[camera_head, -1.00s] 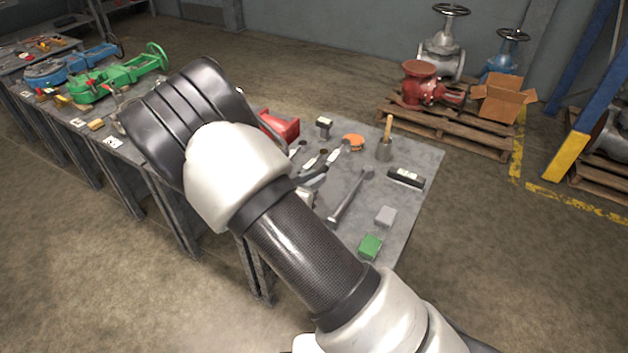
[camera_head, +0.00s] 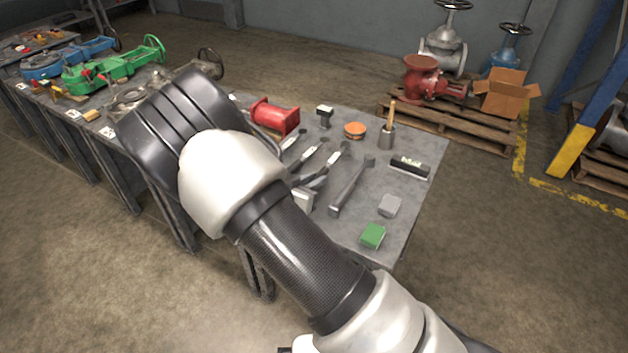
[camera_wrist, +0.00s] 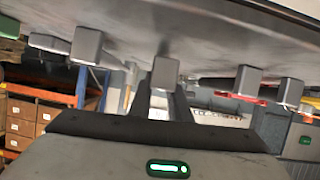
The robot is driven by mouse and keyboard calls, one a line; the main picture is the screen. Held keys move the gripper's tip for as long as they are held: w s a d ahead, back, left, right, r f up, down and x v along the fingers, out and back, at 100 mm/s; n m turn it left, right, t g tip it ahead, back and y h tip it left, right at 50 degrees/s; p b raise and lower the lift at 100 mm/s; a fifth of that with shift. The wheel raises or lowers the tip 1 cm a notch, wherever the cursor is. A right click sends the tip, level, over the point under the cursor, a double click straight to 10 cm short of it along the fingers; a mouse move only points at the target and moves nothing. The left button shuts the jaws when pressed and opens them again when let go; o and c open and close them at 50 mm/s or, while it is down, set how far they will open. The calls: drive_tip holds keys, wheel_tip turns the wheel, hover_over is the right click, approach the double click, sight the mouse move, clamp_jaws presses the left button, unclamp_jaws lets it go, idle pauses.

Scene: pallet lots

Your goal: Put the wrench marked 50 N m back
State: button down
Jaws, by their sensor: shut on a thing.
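Several wrenches lie in a row on the grey table. Two smaller ones with pale labels, the left wrench (camera_head: 296,139) and the middle wrench (camera_head: 312,153), lie beside the held wrench (camera_head: 337,160). A larger grey wrench (camera_head: 352,186) lies to its right. The labels are too small to read, so I cannot tell which is marked 50 N m. My gripper (camera_head: 318,182), partly hidden by my arm, is shut on the third wrench from the left. In the wrist view, the held wrench's square end (camera_wrist: 165,72) shows beyond my fingers. I cannot tell whether it touches the table.
Green equipment (camera_head: 115,70) stands farther left.

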drive_tip(key=shift+f+b, duration=0.35)
drive_tip(key=shift+f, duration=0.15)
drive_tip(key=c, duration=1.6)
unclamp_jaws()
drive_tip(key=shift+o, duration=0.2)
drive_tip(key=shift+f, duration=0.1)
drive_tip(key=shift+s+a, duration=0.1)
